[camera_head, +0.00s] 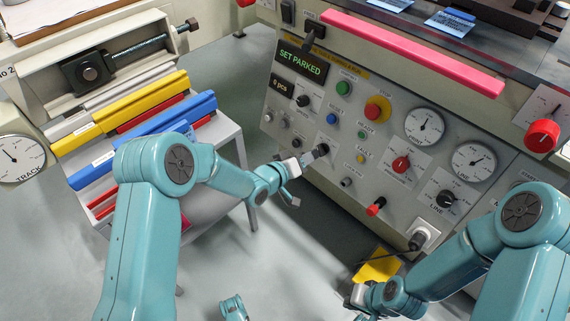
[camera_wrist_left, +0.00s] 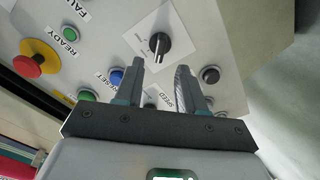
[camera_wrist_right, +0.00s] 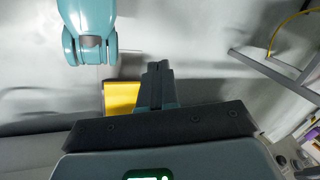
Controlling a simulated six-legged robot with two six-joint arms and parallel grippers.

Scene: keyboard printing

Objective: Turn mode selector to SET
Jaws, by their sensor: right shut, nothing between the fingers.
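A black rotary knob on a white plate, which looks like the mode selector (camera_wrist_left: 159,44), shows ahead of my left fingers in the left wrist view. Its label is too small to read. In the head view it is on the lower left of the grey panel (camera_head: 290,98), partly hidden by my gripper. My left gripper (camera_head: 306,178) is open and empty, facing the panel; its fingertips (camera_wrist_left: 160,65) flank the knob in the picture, and I cannot tell whether they touch it. My right gripper (camera_wrist_right: 158,66) is shut and empty, low before the panel.
Near the knob are a blue button (camera_wrist_left: 116,76), a dark button (camera_wrist_left: 210,74) and a red-on-yellow stop button (camera_wrist_left: 30,65). A yellow object (camera_head: 379,265) lies below the panel. A rack with coloured bars (camera_head: 150,98) stands left.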

